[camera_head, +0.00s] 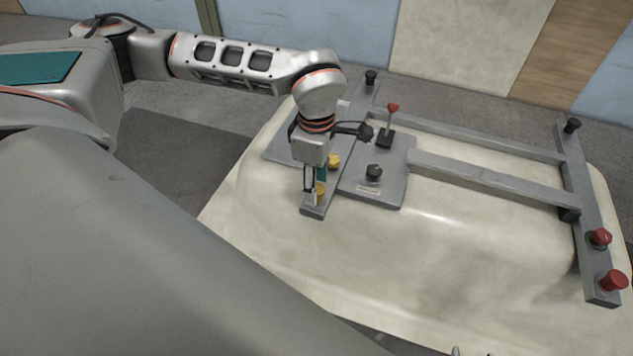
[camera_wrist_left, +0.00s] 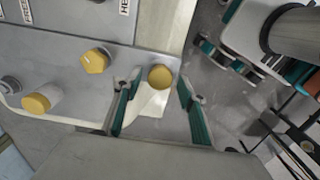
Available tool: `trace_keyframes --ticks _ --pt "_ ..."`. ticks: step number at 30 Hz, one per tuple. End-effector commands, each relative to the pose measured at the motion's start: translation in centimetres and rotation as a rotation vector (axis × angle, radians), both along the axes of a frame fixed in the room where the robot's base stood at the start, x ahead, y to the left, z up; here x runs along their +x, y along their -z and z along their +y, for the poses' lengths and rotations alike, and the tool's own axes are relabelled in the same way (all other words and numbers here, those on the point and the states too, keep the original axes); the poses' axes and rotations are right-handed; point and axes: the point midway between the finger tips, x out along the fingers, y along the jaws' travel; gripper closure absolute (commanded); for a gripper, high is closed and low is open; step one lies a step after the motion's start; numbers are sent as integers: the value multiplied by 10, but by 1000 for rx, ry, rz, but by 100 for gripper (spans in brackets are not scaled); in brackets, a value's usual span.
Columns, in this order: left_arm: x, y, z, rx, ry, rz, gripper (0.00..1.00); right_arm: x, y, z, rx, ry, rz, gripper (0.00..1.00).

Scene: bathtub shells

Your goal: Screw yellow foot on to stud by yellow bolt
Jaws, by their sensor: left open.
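My left gripper (camera_head: 313,194) points down over the near end of the grey bar (camera_head: 318,210) on the upturned tub shell. Its teal fingers (camera_wrist_left: 158,92) are open in the left wrist view. A round yellow knob (camera_wrist_left: 160,77), probably the foot, lies between the fingers with gaps on both sides; it also shows in the head view (camera_head: 320,188). The yellow hex-headed bolt (camera_wrist_left: 95,62) is beside it on the bar, and shows just behind the gripper (camera_head: 333,161). The stud is not visible. Another yellow cylinder (camera_wrist_left: 36,103) is farther along. Small light tips at the head view's bottom edge may be my right gripper.
A plate with a black knob (camera_head: 373,172) and a red-tipped lever (camera_head: 393,107) sits just right of the gripper. Rails lead to a right bar (camera_head: 588,232) with red knobs (camera_head: 613,280). The tub shell's (camera_head: 430,270) front surface is clear.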

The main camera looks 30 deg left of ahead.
Motion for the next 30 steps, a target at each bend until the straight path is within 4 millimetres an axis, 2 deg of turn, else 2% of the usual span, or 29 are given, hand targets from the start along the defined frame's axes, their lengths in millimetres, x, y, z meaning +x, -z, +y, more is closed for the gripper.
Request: trace_keyframes --ticks 1,4,7,8,13,30 --pt "0 0 0 0 1 0 67 0 -1 0 1 0 -2 55" --pt "0 0 0 0 2 0 93 1 -1 0 1 0 -3 55" --pt "0 0 0 0 2 0 95 1 -1 0 1 0 -3 55" --pt "0 0 0 0 3 0 99 1 -1 0 1 0 -3 55" --pt "0 -1 0 1 78 0 99 1 -6 0 0 0 -3 55" --pt "0 -2 0 0 611 1 99 2 -30 0 0 0 -4 55"
